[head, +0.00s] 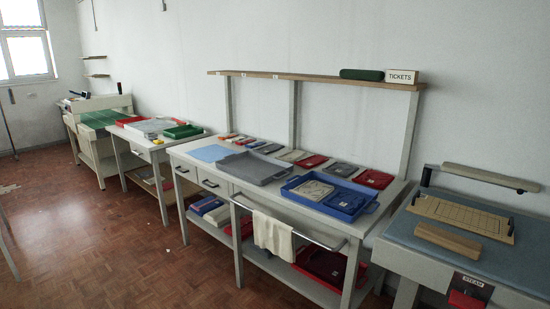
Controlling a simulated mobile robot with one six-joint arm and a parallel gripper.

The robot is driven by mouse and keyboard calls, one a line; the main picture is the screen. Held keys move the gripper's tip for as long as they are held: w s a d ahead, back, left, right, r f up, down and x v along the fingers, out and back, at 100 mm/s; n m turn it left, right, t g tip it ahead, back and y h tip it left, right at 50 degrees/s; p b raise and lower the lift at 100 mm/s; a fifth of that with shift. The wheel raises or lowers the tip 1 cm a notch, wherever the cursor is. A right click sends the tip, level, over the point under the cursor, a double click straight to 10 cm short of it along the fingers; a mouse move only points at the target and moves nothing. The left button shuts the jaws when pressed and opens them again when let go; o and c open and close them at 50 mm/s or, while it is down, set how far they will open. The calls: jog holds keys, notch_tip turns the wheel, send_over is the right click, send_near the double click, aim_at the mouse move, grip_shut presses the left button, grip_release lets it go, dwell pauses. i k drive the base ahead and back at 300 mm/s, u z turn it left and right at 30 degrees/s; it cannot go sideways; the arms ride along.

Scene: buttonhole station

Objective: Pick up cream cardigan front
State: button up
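A cream folded knit piece (311,189), which looks like the cream cardigan front, lies in the left part of a blue tray (300,202) on the middle table. A dark blue folded piece (346,200) lies beside it in the same tray. Another pale, cream-grey folded piece (292,156) lies flat in the row behind the trays. I cannot tell from this distance which of the two pale pieces is a cardigan front. My gripper is not in view.
A mostly empty grey tray (247,170) stands left of the blue tray. Red folded pieces (373,178) and a grey one (341,169) lie behind. A cream cloth (273,233) hangs on the front rail. A blue pressing table (470,246) stands right. The floor (120,245) at left is clear.

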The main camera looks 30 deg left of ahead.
aim_at(290, 156)
jog(key=u, duration=4.35)
jog(key=i, duration=0.05)
jog(key=z, duration=3.3)
